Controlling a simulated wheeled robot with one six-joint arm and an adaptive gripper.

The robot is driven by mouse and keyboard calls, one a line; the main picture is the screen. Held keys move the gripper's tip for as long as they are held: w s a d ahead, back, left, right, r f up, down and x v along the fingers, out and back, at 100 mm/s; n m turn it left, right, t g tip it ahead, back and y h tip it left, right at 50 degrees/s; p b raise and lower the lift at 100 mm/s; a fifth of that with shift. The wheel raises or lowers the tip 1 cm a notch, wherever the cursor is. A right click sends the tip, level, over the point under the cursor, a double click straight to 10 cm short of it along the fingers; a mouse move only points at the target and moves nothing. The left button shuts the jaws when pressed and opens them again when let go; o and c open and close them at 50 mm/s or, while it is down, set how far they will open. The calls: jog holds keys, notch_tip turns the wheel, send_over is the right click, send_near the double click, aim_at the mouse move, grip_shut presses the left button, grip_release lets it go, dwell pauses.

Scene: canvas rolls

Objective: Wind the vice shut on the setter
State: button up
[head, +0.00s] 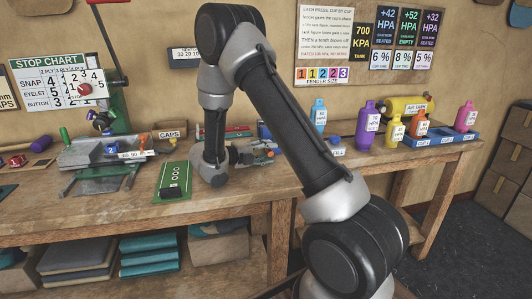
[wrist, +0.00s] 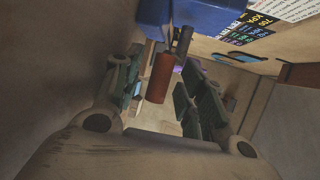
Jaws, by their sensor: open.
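My gripper (head: 262,154) is low over the bench behind my arm's lower link, its fingers toward the right. In the wrist view my gripper (wrist: 160,85) is open, its green-padded fingers apart. An orange-red cylinder (wrist: 161,78), which looks like a handle, stands in the gap between them, beside a dark metal rod (wrist: 183,42). A blue body (wrist: 205,14), possibly the vice, is just beyond at the top. I cannot tell whether the fingers touch the cylinder. In the head view the vice is mostly hidden by my arm and gripper. The setter is not clearly seen.
On the wooden bench (head: 235,198), a green press (head: 112,85) and a grey metal fixture (head: 100,152) stand at left. A green mat (head: 173,182) lies near the front edge. Coloured bottles (head: 366,124) stand at right, near a blue tray (head: 425,138).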

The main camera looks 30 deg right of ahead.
aim_at(267, 151)
grip_shut()
jog(key=shift+r, duration=0.1)
jog(key=y, duration=0.1)
jog(key=r+m+y, duration=0.1)
jog(key=shift+r+y, duration=0.25)
jog(key=shift+y, duration=0.15)
jog(key=y, duration=0.1)
jog(key=r+y, duration=0.1)
jog(key=y, duration=0.1)
jog(key=shift+d+r+m, duration=0.15)
jog(key=shift+r+m, duration=0.15)
jog(key=shift+m, duration=0.1)
jog(key=shift+s+d+r+m+t+y, duration=0.15)
jog(key=shift+d+r+t+y, duration=0.1)
jog(key=shift+y, duration=0.6)
jog(key=shift+d+r+m+t+y, duration=0.1)
jog(key=shift+r+m+t+y, duration=0.15)
jog(key=shift+y, duration=0.55)
jog(key=shift+s+d+r+m+t+y, duration=0.1)
jog(key=shift+d+r+t+y, duration=0.15)
jog(key=shift+y, duration=0.6)
